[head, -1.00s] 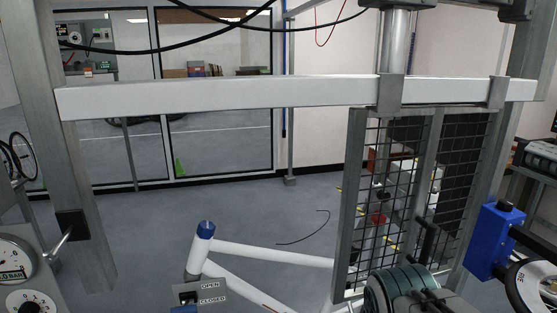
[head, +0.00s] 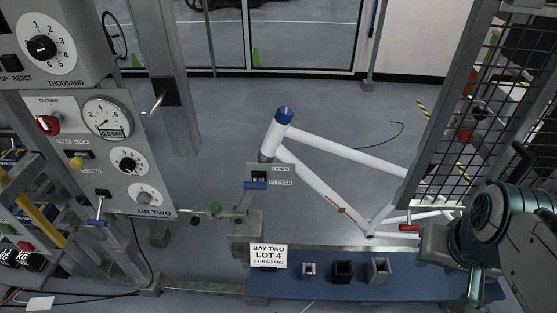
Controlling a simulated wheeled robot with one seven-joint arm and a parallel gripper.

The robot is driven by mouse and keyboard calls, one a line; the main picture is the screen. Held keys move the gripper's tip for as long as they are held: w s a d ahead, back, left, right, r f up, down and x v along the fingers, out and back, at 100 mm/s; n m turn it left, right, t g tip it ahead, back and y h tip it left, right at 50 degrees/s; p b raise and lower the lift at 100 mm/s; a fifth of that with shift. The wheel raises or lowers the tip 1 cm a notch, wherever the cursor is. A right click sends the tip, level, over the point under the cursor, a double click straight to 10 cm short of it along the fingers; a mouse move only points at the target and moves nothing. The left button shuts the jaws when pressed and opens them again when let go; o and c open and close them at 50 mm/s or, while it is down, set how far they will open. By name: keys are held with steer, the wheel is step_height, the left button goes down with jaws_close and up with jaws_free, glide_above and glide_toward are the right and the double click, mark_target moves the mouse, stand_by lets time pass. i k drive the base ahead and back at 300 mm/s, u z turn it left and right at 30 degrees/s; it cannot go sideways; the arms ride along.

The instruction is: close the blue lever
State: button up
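A blue lever (head: 255,185) juts from a small grey plate (head: 284,175) marked OPEN above and CLOSED below. Its blue end appears about level with the word CLOSED, but the angle does not show its setting for sure. A second, smaller blue handle (head: 97,222) sits at the bottom of the grey panel on the left. My arm is at the lower right, well to the right of the plate and not touching either handle. My gripper is not clearly distinguishable among the arm parts there, and whether it is open cannot be told.
A grey panel (head: 160,185) with dials and a red knob (head: 47,124) stands left. A white bike frame (head: 335,190) stands behind the plate. A blue bench (head: 300,288) carries small blocks and a sign (head: 268,256). A mesh guard (head: 455,130) stands right.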

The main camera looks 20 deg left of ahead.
mark_target(259, 183)
steer(key=k, duration=0.65)
steer(key=u, duration=1.1)
steer(key=i, duration=0.5)
steer(key=z, duration=0.05)
steer(key=k, duration=0.55)
steer(key=z, duration=0.2)
steer(key=i, duration=1.05)
steer(key=z, duration=0.2)
